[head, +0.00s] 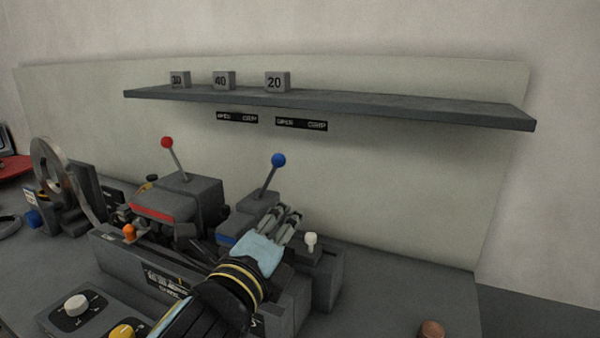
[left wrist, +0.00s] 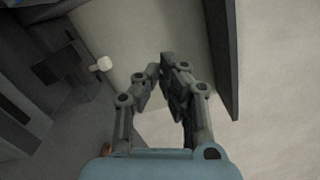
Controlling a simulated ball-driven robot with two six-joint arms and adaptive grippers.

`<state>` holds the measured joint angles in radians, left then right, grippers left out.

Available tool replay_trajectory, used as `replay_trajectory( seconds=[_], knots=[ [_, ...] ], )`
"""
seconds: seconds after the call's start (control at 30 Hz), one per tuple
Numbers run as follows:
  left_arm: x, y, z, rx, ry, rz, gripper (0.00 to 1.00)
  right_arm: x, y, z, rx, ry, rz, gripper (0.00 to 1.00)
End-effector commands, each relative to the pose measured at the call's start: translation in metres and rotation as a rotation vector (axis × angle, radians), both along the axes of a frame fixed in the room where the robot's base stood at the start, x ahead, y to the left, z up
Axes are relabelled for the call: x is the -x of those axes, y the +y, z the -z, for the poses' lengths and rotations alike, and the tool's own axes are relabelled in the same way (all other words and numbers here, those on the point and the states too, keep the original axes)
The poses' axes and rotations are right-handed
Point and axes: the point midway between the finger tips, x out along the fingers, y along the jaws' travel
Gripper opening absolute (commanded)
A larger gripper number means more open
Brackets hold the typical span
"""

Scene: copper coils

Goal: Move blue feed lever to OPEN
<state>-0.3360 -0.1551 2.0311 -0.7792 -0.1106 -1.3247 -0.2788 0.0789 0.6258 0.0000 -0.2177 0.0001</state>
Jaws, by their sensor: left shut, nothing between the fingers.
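The blue feed lever (head: 270,178) stands on a grey block with a blue stripe, its thin rod leaning to the right and ending in a blue ball. My left gripper (head: 292,212) is shut and empty, to the right of the lever's rod and lower than its ball. I see no clear contact between them. In the left wrist view the fingers (left wrist: 166,72) are closed together, and the blue lever does not show. Two dark label plates are on the back panel, the left one (head: 237,117) and the right one (head: 301,124); their small print is hard to read. My right gripper is not in view.
A red-balled lever (head: 174,158) stands left of the blue one. A white knob (head: 311,240) is close to the right of my left gripper, also in the left wrist view (left wrist: 102,64). A grey shelf (head: 400,107) with numbered blocks overhangs behind.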

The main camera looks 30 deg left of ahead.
Motion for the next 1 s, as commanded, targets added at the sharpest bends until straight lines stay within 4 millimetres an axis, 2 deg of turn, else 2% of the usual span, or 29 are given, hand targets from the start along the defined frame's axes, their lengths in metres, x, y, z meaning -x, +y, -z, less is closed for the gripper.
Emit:
replay_trajectory(
  seconds=[0.27, 0.47, 0.57, 0.7, 0.93, 1.0],
  knots=[
    [0.0, -0.001, -0.001, -0.01, -0.004, 0.003, 0.0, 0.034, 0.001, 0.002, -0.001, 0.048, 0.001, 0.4],
    [-0.009, 0.0, -0.001, -0.008, -0.004, 0.003, 0.0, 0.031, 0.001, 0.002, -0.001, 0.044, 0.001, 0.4],
    [-0.023, 0.002, -0.002, -0.008, -0.005, 0.002, 0.0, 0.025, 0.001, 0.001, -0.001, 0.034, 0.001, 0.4],
    [-0.052, 0.006, -0.003, -0.007, -0.006, 0.002, 0.0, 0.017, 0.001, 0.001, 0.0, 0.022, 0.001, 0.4],
    [-0.1, 0.013, -0.004, -0.007, -0.005, 0.002, 0.0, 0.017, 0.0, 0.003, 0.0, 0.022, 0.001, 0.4],
    [-0.102, 0.024, -0.01, -0.012, -0.002, 0.001, 0.0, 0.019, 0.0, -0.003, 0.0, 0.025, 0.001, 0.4]
  ],
)
